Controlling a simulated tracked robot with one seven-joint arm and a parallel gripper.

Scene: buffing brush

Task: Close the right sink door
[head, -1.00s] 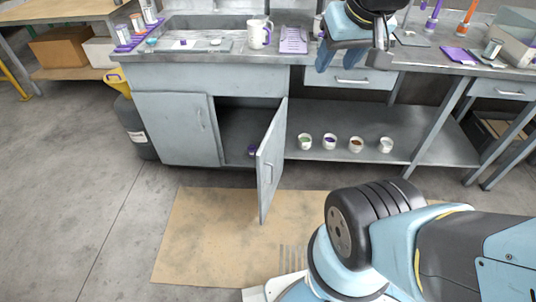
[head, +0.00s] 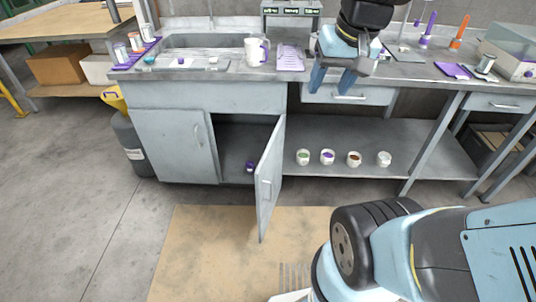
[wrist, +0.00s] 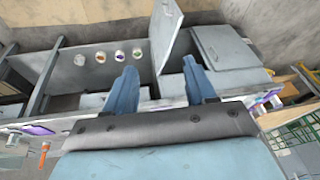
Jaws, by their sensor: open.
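The right sink door (head: 269,182) is a grey panel with a vertical handle. It stands swung wide open toward me from the sink cabinet, hinged at the right side of the opening. The left sink door (head: 177,146) is shut. My gripper (head: 334,92) is open and empty, up near the counter's front edge, above and right of the open door and in front of the drawer. In the wrist view the open door (wrist: 165,32) appears beyond and between my spread fingers (wrist: 163,82), apart from them.
Several small cups (head: 327,157) stand on the lower shelf right of the door. A small purple item (head: 250,166) lies inside the cabinet. A white mug (head: 257,51) stands on the counter (head: 225,73). A tan mat (head: 200,250) covers the floor before the cabinet.

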